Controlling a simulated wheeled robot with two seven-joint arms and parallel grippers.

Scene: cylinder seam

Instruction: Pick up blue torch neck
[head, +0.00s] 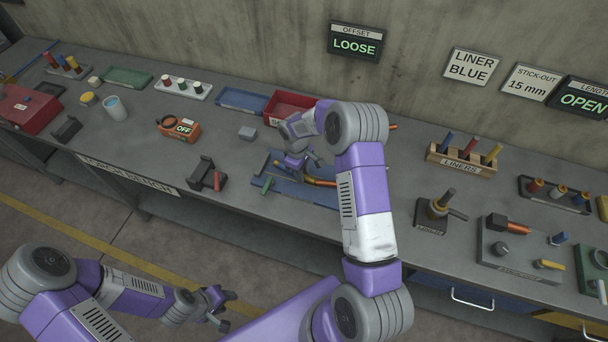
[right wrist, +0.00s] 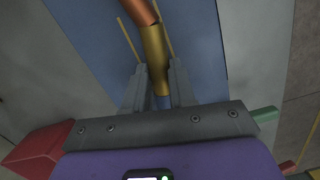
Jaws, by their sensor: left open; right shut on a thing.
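The torch neck (right wrist: 155,50) is a copper and brass tube with a blue end (right wrist: 162,102). In the head view its orange-brown part (head: 320,183) shows over the blue mat (head: 290,196). My right gripper (right wrist: 156,72) is shut on the neck, with one finger on each side of the tube. In the head view my right gripper (head: 306,174) is small and partly hidden by its own wrist. Whether the neck touches the mat is unclear. My left gripper (head: 228,311) is open and empty, low in front of the bench.
A red bin (head: 292,104) and a blue tray (head: 242,100) stand behind the mat. A dark cradle (head: 204,173) is to the left, the liners rack (head: 462,160) to the right. Bare bench lies between the cradle and the mat.

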